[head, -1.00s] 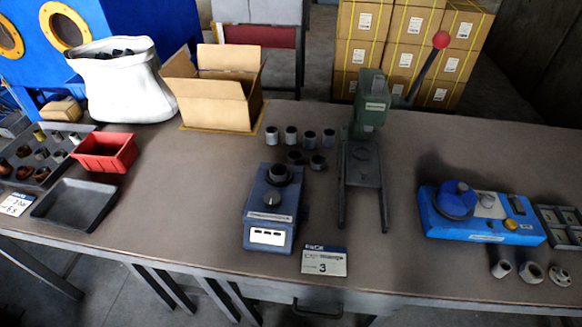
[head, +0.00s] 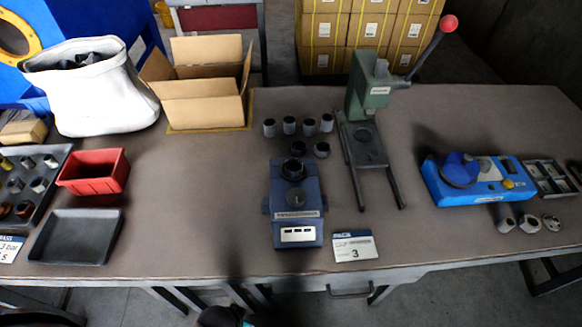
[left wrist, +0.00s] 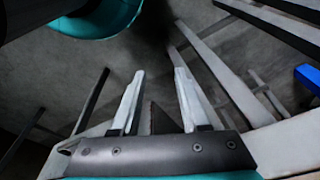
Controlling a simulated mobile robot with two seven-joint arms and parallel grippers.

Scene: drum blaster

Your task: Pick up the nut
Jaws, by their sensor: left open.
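I cannot tell for sure which piece is the nut. Three small metal parts lie at the front right of the table in the head view: a dark grey sleeve (head: 504,219), a light ring-shaped part (head: 529,223) and a flat round part (head: 551,222) with a centre hole. My left gripper (left wrist: 160,82) shows in the left wrist view, its two pale fingers apart and nothing between them. Floor and frame bars lie beyond it. None of the small parts shows in that view. My right gripper is not in view.
A blue fixture (head: 478,182) stands just behind the small parts, with a grey compartment tray (head: 549,178) to its right. A green lever press (head: 368,97), a dark blue device (head: 296,213) and several grey sleeves stand mid-table. A number 3 card (head: 354,246) lies in front.

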